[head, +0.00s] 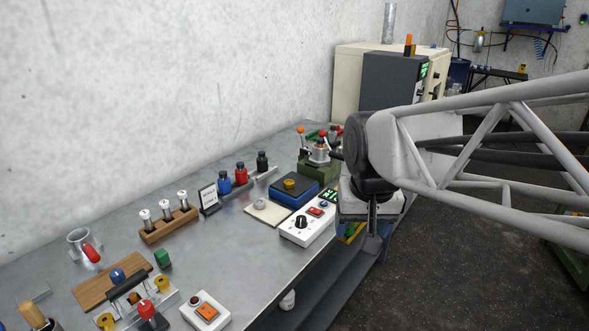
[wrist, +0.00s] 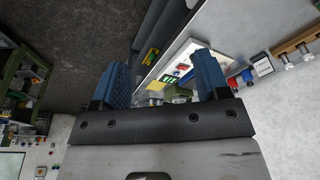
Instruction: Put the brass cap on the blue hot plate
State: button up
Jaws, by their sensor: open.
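A short brass-coloured cap (head: 289,184) sits on the dark top of the blue hot plate (head: 284,202), near the middle of the bench. My gripper (head: 372,222) hangs to the right of the hot plate, beyond the bench's front edge, apart from the cap. In the wrist view my gripper (wrist: 163,75) shows two blue fingers spread wide, with nothing between them held. I cannot make out the cap in the wrist view.
A white control box (head: 307,222) with a black knob stands in front of the hot plate. A pale square plate with a grey disc (head: 260,203) lies left of it. Red, blue and black bottles (head: 241,173) stand behind. Bare bench (head: 235,250) lies to the left.

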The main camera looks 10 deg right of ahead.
jog(key=s+f+n, duration=0.1)
jog(key=s+f, duration=0.3)
jog(key=s, duration=0.5)
jog(key=shift+d, duration=0.2)
